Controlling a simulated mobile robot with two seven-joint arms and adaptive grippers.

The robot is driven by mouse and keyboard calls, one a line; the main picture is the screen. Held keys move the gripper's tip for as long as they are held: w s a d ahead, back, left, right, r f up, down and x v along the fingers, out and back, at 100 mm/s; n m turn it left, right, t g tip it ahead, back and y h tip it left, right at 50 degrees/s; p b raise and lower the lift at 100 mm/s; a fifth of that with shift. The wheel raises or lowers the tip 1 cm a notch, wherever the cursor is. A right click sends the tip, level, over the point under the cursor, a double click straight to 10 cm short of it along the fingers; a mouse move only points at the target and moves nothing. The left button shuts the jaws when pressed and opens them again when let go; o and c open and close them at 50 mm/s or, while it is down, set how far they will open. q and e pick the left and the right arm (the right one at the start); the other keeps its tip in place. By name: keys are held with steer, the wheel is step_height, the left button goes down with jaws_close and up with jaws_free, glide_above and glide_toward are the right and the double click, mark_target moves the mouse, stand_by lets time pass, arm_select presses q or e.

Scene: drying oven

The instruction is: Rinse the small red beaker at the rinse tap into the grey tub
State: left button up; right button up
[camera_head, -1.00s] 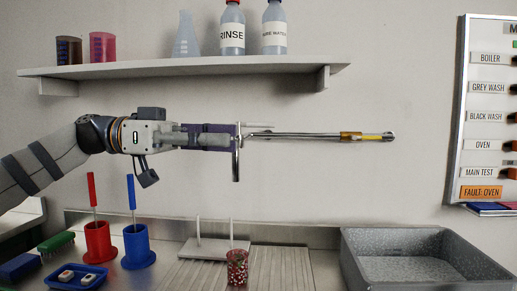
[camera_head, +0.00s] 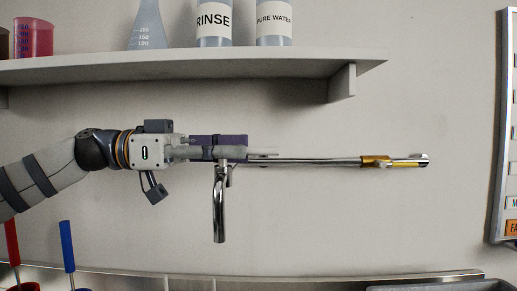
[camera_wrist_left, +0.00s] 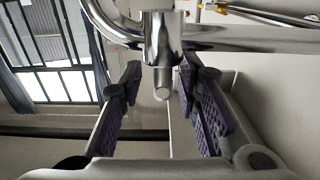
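The rinse tap (camera_head: 320,161) is a chrome pipe along the wall with a yellow band near its right end and a spout (camera_head: 219,210) hanging down at its left end. My left gripper (camera_head: 238,148) reaches in level from the left, its purple-padded fingers at the spout end. In the left wrist view the fingers (camera_wrist_left: 160,78) stand apart, with a chrome tap stem (camera_wrist_left: 163,60) between or just beyond them; contact is not clear. Only the rim of the grey tub (camera_head: 440,286) shows at lower right. The speckled red beaker on the drainer is out of view now. My right gripper is not in view.
A shelf (camera_head: 190,67) above my arm holds a pink beaker (camera_head: 33,38), a flask (camera_head: 147,30), a RINSE bottle (camera_head: 214,25) and a pure-water bottle (camera_head: 273,25). Red and blue handles (camera_head: 67,246) stand at lower left. A panel (camera_head: 505,130) hangs at right.

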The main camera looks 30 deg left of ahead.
mark_target(258, 152)
arm_select(q)
steer(key=x, duration=0.4)
steer(key=shift+w+d, duration=0.25)
steer(key=shift+d, duration=0.05)
jaws_close()
steer(key=shift+d+f+m+g+h+b, duration=0.1)
steer(key=shift+f+m+g+h+b, duration=0.3)
steer(key=shift+m+g+b, duration=0.45)
steer(key=m+g, duration=0.1)
steer(key=s+g, duration=0.1)
steer(key=g, duration=0.1)
steer(key=shift+s+d+r+m+h, duration=0.1)
steer(key=shift+s+r+m+h, duration=0.1)
steer(key=shift+r+m+h, duration=0.15)
steer(key=shift+s, duration=0.1)
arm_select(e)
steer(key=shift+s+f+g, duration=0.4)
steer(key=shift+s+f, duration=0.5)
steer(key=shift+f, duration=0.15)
arm_select(q)
jaws_free()
